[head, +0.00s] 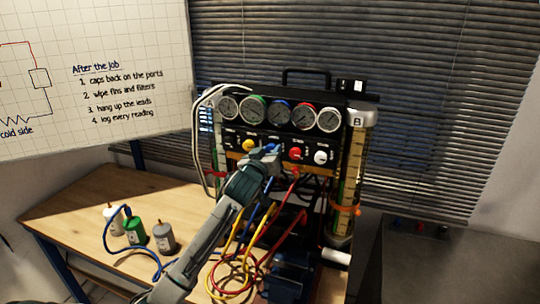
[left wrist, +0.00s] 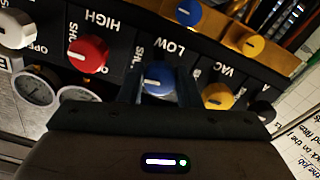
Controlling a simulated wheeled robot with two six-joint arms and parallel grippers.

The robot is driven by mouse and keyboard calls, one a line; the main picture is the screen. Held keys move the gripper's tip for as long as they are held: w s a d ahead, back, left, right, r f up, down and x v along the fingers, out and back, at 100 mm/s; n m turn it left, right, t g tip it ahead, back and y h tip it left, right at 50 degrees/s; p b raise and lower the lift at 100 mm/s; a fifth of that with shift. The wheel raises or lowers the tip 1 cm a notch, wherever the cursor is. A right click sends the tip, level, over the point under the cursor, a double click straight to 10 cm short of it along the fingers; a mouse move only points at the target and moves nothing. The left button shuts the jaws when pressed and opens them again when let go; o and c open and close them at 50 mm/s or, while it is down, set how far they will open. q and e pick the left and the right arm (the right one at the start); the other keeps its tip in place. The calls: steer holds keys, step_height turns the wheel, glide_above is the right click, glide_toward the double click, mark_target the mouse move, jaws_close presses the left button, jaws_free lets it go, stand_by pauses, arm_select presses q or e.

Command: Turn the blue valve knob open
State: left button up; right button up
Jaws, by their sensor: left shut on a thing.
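The blue valve knob (left wrist: 158,80) sits on the black panel under the word LOW, which appears upside down in the left wrist view. My left gripper (left wrist: 158,92) has one finger on each side of this knob and is shut on it. A pale mark shows on the knob's face; its exact setting is hard to read. In the head view my left gripper (head: 268,154) reaches the panel from below and covers most of the blue knob. My right gripper is not in view.
The red knob (left wrist: 88,54) and yellow knob (left wrist: 218,96) flank the blue one closely. A row of gauges (head: 279,113) sits above the panel. Red and yellow hoses (head: 262,240) hang below, near my arm. Small bottles (head: 135,232) stand on the wooden table (head: 70,215).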

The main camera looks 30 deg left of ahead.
arm_select(q)
steer(key=n+b, duration=0.9)
steer(key=n, duration=0.4)
steer(key=shift+r+n+b, duration=0.1)
steer(key=shift+n+b, duration=0.8)
steer(key=shift+n, duration=0.7)
steer(key=o, duration=1)
steer(key=shift+c, duration=0.2)
